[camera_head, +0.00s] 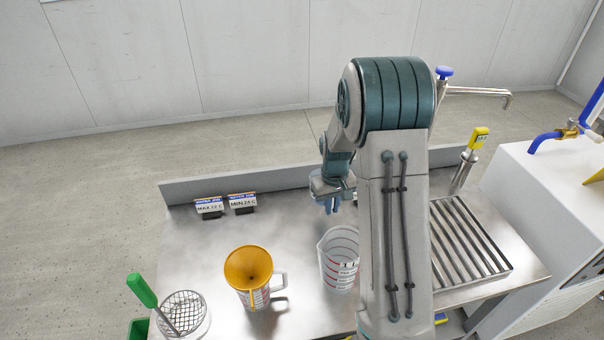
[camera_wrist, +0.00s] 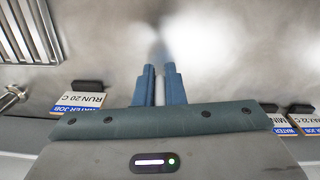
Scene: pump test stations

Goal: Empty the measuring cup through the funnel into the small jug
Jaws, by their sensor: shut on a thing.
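A clear measuring cup (camera_head: 340,262) with red marks stands on the steel counter, partly hidden by my arm. To its left, an orange funnel (camera_head: 248,266) sits in a small jug (camera_head: 257,298) with a pale handle; the funnel hides most of the jug's rim. My gripper (camera_head: 329,208) points down behind the cup and looks apart from it. In the wrist view my gripper (camera_wrist: 158,68) has its blue fingers close together, with a thin pale strip between them. I cannot tell what this held thing is. The contents of the cup and jug cannot be made out.
The steel counter (camera_head: 205,250) carries label signs (camera_head: 242,203) along its back and a slatted drain (camera_head: 465,240) at right. A mesh basket (camera_head: 183,312) with a green-handled tool (camera_head: 142,290) stands at front left.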

